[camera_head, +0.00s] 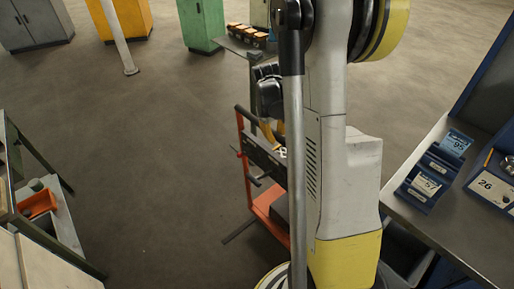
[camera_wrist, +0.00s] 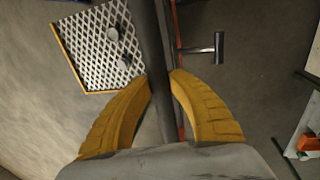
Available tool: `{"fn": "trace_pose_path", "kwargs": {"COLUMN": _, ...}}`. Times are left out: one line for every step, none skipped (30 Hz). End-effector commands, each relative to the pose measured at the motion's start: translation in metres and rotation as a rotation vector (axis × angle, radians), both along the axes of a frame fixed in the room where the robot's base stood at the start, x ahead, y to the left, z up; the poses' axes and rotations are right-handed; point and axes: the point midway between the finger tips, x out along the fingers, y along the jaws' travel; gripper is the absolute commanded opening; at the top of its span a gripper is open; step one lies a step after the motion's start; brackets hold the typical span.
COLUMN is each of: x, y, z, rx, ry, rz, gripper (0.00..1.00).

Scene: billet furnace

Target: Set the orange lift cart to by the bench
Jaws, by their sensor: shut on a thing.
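The orange lift cart (camera_head: 248,178) stands upright on the floor in the middle of the head view, partly hidden behind my arm's column. It has an orange frame, a dark upper part and a low orange base. My gripper (camera_wrist: 160,88) has its two yellow fingers around a dark bar (camera_wrist: 156,45), apparently the cart's handle. An orange post of the cart (camera_wrist: 174,50) runs beside the bar in the wrist view. The bench with blue bins (camera_head: 424,222) is at the right of the head view, with my body between it and the cart.
A workbench (camera_head: 37,156) with an orange bin (camera_head: 38,203) stands at the left. A pale post (camera_head: 117,40), a yellow cabinet (camera_head: 133,14) and a green cabinet (camera_head: 201,22) stand at the back. A mesh-patterned panel (camera_wrist: 85,45) shows in the wrist view. Floor left of the cart is clear.

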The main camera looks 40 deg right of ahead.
Motion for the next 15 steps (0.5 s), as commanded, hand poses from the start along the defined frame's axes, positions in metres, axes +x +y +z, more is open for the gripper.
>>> {"fn": "trace_pose_path", "kwargs": {"x": -0.001, "y": -0.010, "z": -0.002, "rx": 0.011, "ry": 0.004, "rz": -0.003, "gripper": 0.00}}
{"fn": "trace_pose_path", "kwargs": {"x": -0.001, "y": -0.019, "z": -0.002, "rx": 0.012, "ry": 0.004, "rz": -0.004, "gripper": 0.00}}
{"fn": "trace_pose_path", "kwargs": {"x": -0.001, "y": -0.029, "z": -0.003, "rx": 0.013, "ry": 0.004, "rz": -0.002, "gripper": 0.00}}
{"fn": "trace_pose_path", "kwargs": {"x": -0.001, "y": -0.038, "z": -0.003, "rx": 0.013, "ry": 0.005, "rz": -0.003, "gripper": 0.00}}
{"fn": "trace_pose_path", "kwargs": {"x": -0.001, "y": -0.046, "z": -0.003, "rx": 0.013, "ry": 0.005, "rz": -0.003, "gripper": 0.00}}
{"fn": "trace_pose_path", "kwargs": {"x": 0.000, "y": -0.057, "z": -0.003, "rx": 0.013, "ry": 0.005, "rz": -0.003, "gripper": 0.00}}
{"fn": "trace_pose_path", "kwargs": {"x": 0.000, "y": -0.066, "z": -0.003, "rx": 0.012, "ry": 0.005, "rz": -0.003, "gripper": 0.00}}
{"fn": "trace_pose_path", "kwargs": {"x": 0.001, "y": -0.074, "z": -0.003, "rx": 0.012, "ry": 0.004, "rz": -0.002, "gripper": 0.00}}
{"fn": "trace_pose_path", "kwargs": {"x": 0.001, "y": -0.085, "z": -0.002, "rx": 0.011, "ry": 0.004, "rz": -0.003, "gripper": 0.00}}
{"fn": "trace_pose_path", "kwargs": {"x": 0.001, "y": -0.093, "z": -0.002, "rx": 0.011, "ry": 0.004, "rz": -0.002, "gripper": 0.00}}
{"fn": "trace_pose_path", "kwargs": {"x": 0.002, "y": -0.100, "z": -0.002, "rx": 0.010, "ry": 0.004, "rz": -0.002, "gripper": 0.00}}
{"fn": "trace_pose_path", "kwargs": {"x": 0.002, "y": -0.111, "z": -0.002, "rx": 0.009, "ry": 0.003, "rz": -0.003, "gripper": 0.00}}
{"fn": "trace_pose_path", "kwargs": {"x": 0.002, "y": -0.118, "z": -0.002, "rx": 0.008, "ry": 0.003, "rz": -0.002, "gripper": 0.00}}
{"fn": "trace_pose_path", "kwargs": {"x": 0.003, "y": -0.125, "z": -0.002, "rx": 0.007, "ry": 0.003, "rz": -0.003, "gripper": 0.00}}
{"fn": "trace_pose_path", "kwargs": {"x": 0.003, "y": -0.133, "z": -0.002, "rx": 0.007, "ry": 0.003, "rz": -0.003, "gripper": 0.00}}
